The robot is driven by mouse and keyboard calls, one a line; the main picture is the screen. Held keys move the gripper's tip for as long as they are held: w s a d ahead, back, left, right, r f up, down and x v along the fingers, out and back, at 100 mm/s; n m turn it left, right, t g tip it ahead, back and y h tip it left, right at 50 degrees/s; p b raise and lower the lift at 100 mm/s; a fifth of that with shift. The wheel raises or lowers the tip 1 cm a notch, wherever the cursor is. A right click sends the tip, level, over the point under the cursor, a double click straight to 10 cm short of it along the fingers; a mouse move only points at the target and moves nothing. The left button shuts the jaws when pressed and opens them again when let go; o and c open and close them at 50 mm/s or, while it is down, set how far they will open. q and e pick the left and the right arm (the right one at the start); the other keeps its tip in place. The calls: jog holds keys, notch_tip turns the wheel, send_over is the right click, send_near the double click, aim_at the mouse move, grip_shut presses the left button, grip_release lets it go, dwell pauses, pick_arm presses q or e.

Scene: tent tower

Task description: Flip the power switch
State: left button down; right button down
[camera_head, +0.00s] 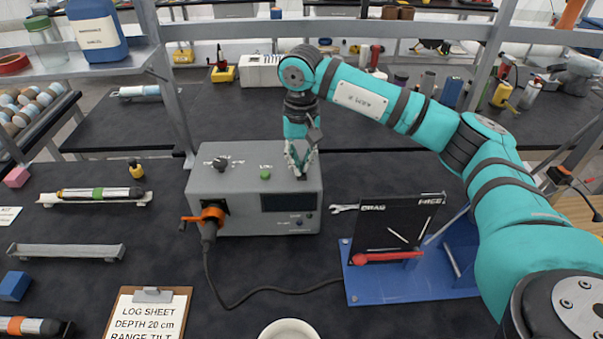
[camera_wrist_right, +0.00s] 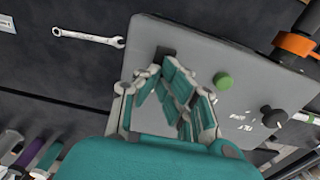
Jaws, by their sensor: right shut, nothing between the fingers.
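A grey control box (camera_head: 240,180) stands on the dark bench, with a black knob (camera_head: 220,163), a green button (camera_head: 265,173) and a dark display on its front. My right gripper (camera_head: 300,165) is shut and empty over the right part of the box's top. In the right wrist view the right gripper (camera_wrist_right: 172,72) points at the box top, with a small dark switch-like part (camera_wrist_right: 166,52) just beyond its fingertips. I cannot tell whether they touch it or which way it is set. The green button (camera_wrist_right: 223,81) is beside the fingers. My left gripper is not in view.
An orange connector (camera_head: 211,214) with a black cable is on the box's front left. A blue stand with a black board (camera_head: 395,222) and a wrench (camera_head: 343,208) are to the right. A clipboard (camera_head: 125,315) and a white cup (camera_head: 288,329) are in front.

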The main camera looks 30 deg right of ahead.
jog(key=shift+r+p, duration=0.5)
jog(key=shift+r, duration=0.1)
jog(key=shift+r+p, duration=1.45)
jog(key=shift+r, duration=1.35)
